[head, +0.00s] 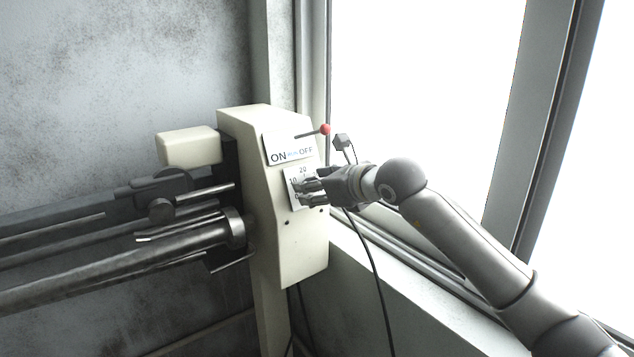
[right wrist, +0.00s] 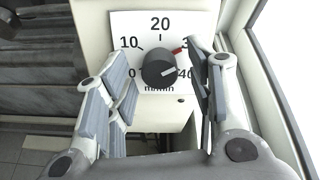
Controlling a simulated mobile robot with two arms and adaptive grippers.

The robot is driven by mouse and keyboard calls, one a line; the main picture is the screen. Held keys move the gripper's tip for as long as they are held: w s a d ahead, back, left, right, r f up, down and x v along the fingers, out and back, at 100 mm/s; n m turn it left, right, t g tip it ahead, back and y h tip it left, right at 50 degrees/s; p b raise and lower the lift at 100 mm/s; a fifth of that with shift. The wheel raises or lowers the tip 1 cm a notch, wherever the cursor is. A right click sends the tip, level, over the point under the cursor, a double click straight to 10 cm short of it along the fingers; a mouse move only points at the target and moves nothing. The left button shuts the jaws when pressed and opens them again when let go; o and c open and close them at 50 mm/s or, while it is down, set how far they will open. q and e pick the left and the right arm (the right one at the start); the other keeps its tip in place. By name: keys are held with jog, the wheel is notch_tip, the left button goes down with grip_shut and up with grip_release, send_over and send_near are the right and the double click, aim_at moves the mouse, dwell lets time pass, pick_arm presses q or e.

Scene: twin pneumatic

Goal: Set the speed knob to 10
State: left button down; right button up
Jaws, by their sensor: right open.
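The speed knob (right wrist: 158,70) is a dark round knob on a white dial plate (right wrist: 125,22) marked 0, 10, 20, a partly hidden 3-something, and 40 mm/min. A red mark shows at the knob's upper right, near the partly hidden number. My right gripper (head: 310,188) is in front of the plate (head: 293,173) in the head view, hiding the knob there. In the right wrist view the gripper's fingers (right wrist: 157,62) are open, on either side of the knob, apparently apart from it. My left gripper is out of view.
Above the dial, an ON/OFF label (head: 290,150) and a lever with a red ball (head: 325,129) sit on the cream machine housing (head: 258,190). A window (head: 420,90) and sill are to the right. A black cable (head: 372,262) hangs below my right wrist.

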jog(key=c, duration=1)
jog(key=n+b, duration=0.5)
jog(key=n, duration=0.1)
jog(key=n+b, duration=0.5)
jog(key=n, duration=0.1)
jog(key=shift+w+d+r, duration=0.1)
jog(key=shift+w, duration=0.05)
jog(key=n, duration=0.3)
jog(key=shift+n, duration=0.4)
jog(key=n, duration=0.4)
jog(key=shift+r+n, duration=0.1)
jog(key=shift+n, duration=1.8)
